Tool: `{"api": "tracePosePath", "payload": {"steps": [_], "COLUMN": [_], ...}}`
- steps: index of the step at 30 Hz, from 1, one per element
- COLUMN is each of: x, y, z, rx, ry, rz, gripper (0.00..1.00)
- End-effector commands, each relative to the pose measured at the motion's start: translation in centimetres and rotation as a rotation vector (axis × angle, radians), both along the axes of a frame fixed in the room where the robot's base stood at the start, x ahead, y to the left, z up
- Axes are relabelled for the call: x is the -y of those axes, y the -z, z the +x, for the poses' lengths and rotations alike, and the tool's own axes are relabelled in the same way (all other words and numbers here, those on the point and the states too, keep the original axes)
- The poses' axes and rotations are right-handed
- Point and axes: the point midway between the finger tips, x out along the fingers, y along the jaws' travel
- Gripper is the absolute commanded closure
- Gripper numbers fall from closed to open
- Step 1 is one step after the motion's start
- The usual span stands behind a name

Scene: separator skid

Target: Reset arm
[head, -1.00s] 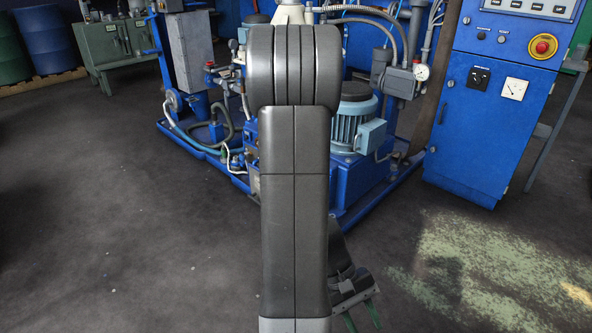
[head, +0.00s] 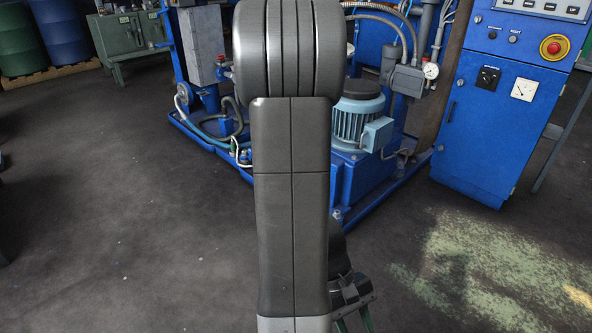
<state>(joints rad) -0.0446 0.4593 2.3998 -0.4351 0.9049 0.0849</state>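My dark grey arm rises through the middle of the head view, upright and folded. My gripper (head: 355,324) shows low beside the arm, right of it, pointing down above the dark floor. Its two green-tipped fingers stand apart with floor visible between them, so it looks open. I see nothing held between them. The fingertips are partly cut off by the bottom edge, and the arm hides part of the wrist.
The blue separator skid (head: 362,190) with its motor (head: 358,115) stands behind the arm. A blue control cabinet (head: 490,120) with a red stop button (head: 554,48) is at the right. Drums (head: 65,38) and a green cabinet (head: 128,42) stand back left.

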Motion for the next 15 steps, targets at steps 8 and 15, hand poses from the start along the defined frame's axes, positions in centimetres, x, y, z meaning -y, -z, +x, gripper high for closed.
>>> {"api": "tracePosePath", "payload": {"steps": [8,15], "x": [0.0,-0.01], "y": [-0.2,-0.29], "z": [-0.5,-0.53], "rx": [-0.011,-0.01], "ry": [-0.011,-0.011], "rz": [0.004,0.006], "gripper": [0.65,0.65]}}
